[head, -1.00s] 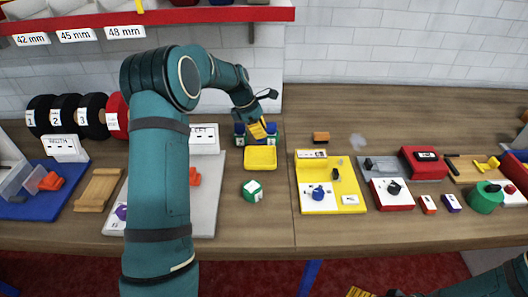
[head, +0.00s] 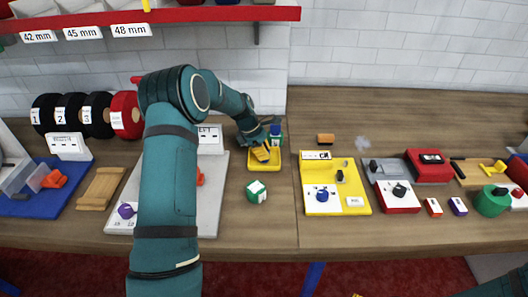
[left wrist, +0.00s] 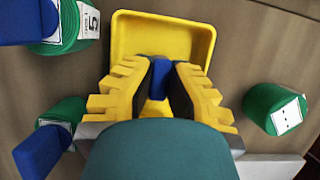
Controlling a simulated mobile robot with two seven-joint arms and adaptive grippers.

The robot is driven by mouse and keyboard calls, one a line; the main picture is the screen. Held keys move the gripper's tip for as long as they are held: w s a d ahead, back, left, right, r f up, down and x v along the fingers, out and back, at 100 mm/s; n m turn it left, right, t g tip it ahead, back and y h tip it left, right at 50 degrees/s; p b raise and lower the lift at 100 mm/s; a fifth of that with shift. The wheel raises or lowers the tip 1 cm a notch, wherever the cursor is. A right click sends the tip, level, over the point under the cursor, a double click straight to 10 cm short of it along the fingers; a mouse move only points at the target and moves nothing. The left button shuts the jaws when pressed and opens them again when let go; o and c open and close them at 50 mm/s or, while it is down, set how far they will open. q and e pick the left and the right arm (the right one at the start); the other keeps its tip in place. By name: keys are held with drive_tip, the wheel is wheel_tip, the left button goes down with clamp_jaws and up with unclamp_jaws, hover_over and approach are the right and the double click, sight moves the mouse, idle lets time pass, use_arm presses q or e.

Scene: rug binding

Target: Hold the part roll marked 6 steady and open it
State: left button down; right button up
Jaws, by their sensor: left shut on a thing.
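My left gripper (head: 264,150) is shut on a small blue piece (left wrist: 160,69), over the yellow tray (head: 266,166). Its ridged yellow fingers and dark pads show in the left wrist view (left wrist: 160,88), with the tray (left wrist: 190,21) behind. A green roll (head: 257,191) with white labels stands in front of the tray; the left wrist view shows it at right (left wrist: 275,108), with dark marks I cannot read. Another green roll (left wrist: 86,25) is labelled 5, and a third (left wrist: 66,112) has an unreadable label. I read no 6. Only a yellow sliver of my right gripper (head: 356,295) shows.
A blue-topped green roll (head: 275,134) stands behind the tray. A yellow fixture (head: 355,190) is to the right and a grey board (head: 215,215) to the left. Bare wood lies around the front green roll. A red shelf (head: 200,15) hangs above.

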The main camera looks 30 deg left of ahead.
use_arm(q)
drive_tip(key=c, duration=1.1)
unclamp_jaws()
drive_tip(key=shift+f, duration=0.1)
drive_tip(key=shift+c, duration=0.2)
drive_tip(key=p+v, duration=0.1)
drive_tip(key=v, duration=1.1)
drive_tip(key=shift+r+p, duration=0.25)
drive_tip(key=shift+p, duration=0.05)
drive_tip(key=shift+d+f, duration=0.1)
drive_tip(key=shift+d, duration=0.05)
